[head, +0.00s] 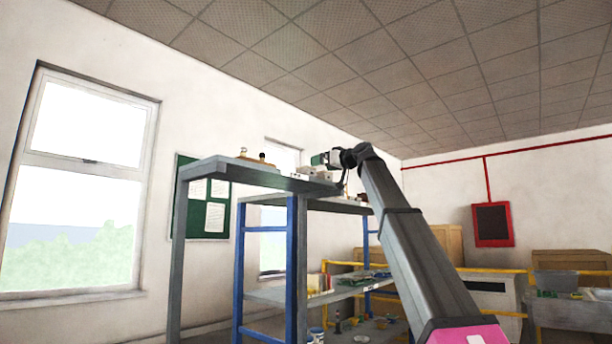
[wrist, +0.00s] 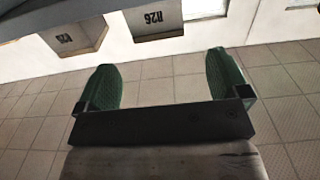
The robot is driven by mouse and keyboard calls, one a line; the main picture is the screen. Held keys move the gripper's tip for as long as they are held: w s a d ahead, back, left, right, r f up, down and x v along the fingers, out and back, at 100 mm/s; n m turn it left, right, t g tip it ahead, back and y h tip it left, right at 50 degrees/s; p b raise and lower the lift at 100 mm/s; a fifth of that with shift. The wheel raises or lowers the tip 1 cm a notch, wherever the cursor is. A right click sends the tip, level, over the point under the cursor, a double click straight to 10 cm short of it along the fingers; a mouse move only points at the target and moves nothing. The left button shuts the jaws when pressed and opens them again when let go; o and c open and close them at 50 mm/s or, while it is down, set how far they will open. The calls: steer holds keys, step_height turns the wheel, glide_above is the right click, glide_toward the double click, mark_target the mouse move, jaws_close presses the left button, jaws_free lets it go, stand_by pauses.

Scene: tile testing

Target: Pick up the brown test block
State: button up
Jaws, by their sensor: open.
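My gripper (head: 321,158) is raised to the top of the tall grey shelf in the head view, at its right end. In the wrist view my gripper (wrist: 161,72) is open, with its two green finger pads wide apart and nothing between them. I cannot make out a brown test block for certain. Small brownish things (head: 243,153) stand on the shelf top to the left of my gripper, too small to tell apart. Two pale blocks marked R26, one at the left (wrist: 76,37) and one at the middle (wrist: 154,18), show upside down beyond the fingers.
The tall shelf top (head: 225,166) has a dark, thin edge on grey legs. A blue-framed rack (head: 291,262) below holds several small items. A green notice board (head: 215,219) hangs behind. Tiles and open space show around the fingers in the wrist view.

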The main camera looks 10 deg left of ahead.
mark_target(307, 170)
steer(key=x, duration=0.6)
steer(key=shift+w+a+f, duration=0.15)
steer(key=shift+f, duration=0.1)
steer(key=c, duration=1.2)
steer(key=shift+c, duration=0.2)
